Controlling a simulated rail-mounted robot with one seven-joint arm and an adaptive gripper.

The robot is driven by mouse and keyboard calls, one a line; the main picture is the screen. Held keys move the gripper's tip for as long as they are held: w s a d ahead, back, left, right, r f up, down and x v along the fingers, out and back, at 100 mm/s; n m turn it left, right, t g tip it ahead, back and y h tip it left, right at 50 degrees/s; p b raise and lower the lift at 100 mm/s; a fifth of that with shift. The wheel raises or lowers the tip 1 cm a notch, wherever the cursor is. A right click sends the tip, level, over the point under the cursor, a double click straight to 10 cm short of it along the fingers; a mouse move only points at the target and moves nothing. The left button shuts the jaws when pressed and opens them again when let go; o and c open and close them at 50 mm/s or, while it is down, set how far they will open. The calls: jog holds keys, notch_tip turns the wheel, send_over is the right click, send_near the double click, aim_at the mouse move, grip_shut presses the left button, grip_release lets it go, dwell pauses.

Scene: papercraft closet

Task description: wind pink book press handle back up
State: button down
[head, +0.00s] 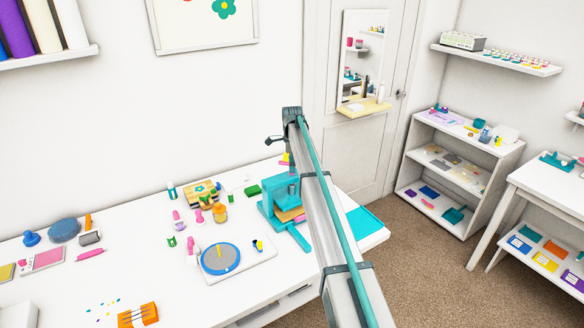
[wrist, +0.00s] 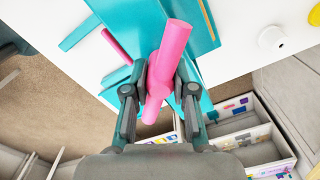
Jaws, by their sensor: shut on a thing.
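The book press (head: 268,212) is teal and stands at the right end of the white table, with brown and yellow layers between its plates. In the wrist view, my gripper (wrist: 163,76) is shut on the pink handle (wrist: 176,40), with a finger on either side of the bar. Another pink rod (wrist: 117,46) shows to the left, over the teal press parts (wrist: 135,20). My arm hides my gripper and part of the press in the head view.
On the white table (head: 140,262), a board with a blue disc (head: 220,258) and small craft items lie left of the press. A teal sheet (head: 366,222) lies to its right.

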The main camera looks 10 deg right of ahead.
jog(key=n+b, duration=0.1)
jog(key=n, duration=0.2)
jog(key=shift+f, duration=0.1)
jog(key=n+b, duration=0.1)
jog(key=n, duration=0.3)
jog(key=shift+b, duration=0.35)
jog(key=n+b, duration=0.1)
jog(key=n, duration=0.2)
jog(key=shift+n, duration=0.4)
jog(key=n, duration=0.3)
jog(key=shift+n+b, duration=0.3)
jog(key=shift+b, duration=0.1)
jog(key=n, duration=0.3)
jog(key=shift+n+b, duration=0.3)
jog(key=n, duration=0.3)
jog(key=shift+n, duration=0.3)
jog(key=n+b, duration=0.1)
jog(key=n, duration=0.6)
